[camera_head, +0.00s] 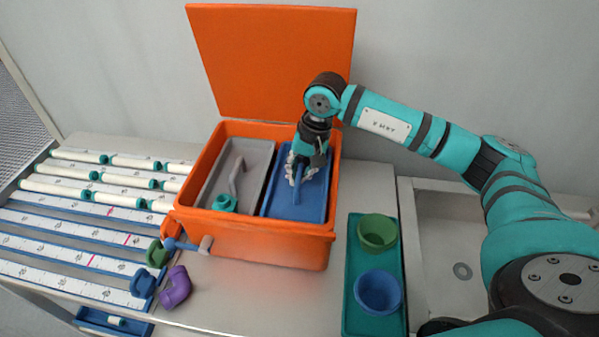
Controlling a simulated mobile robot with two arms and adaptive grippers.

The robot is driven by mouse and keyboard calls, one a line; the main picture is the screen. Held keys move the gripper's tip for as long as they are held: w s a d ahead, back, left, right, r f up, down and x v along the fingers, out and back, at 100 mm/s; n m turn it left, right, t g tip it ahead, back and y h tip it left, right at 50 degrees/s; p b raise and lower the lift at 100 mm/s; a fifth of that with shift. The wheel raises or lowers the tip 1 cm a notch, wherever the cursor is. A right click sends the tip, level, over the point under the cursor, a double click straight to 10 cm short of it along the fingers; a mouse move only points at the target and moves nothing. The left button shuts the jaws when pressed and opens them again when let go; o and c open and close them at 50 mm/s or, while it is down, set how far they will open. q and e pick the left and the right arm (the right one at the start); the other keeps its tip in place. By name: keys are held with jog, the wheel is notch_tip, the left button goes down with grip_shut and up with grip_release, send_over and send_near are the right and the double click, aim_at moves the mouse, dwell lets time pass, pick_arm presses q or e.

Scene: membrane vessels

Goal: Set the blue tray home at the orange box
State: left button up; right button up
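The orange box (262,243) stands on the bench with its lid (275,62) raised at the back. The blue tray (312,207) is inside the right half of the box, beside a grey tray (262,160) in the left half. The blue tray looks roughly level; whether it rests on the bottom is hidden. My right gripper (301,178) points down over the blue tray, with its fingers at the tray's blue handle (298,191). I cannot tell whether the fingers are closed on the handle or just around it. My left gripper is not in view.
White tubes (95,191) with green ends lie on a ruled rack at left. Purple (176,287), green and blue fittings lie at the front. A green tray (374,322) holds a green cup (378,232) and a blue cup (378,293). A sink (445,235) is at right.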

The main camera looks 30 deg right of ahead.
aim_at(311, 187)
jog(key=o, duration=0.5)
jog(key=v, duration=1.2)
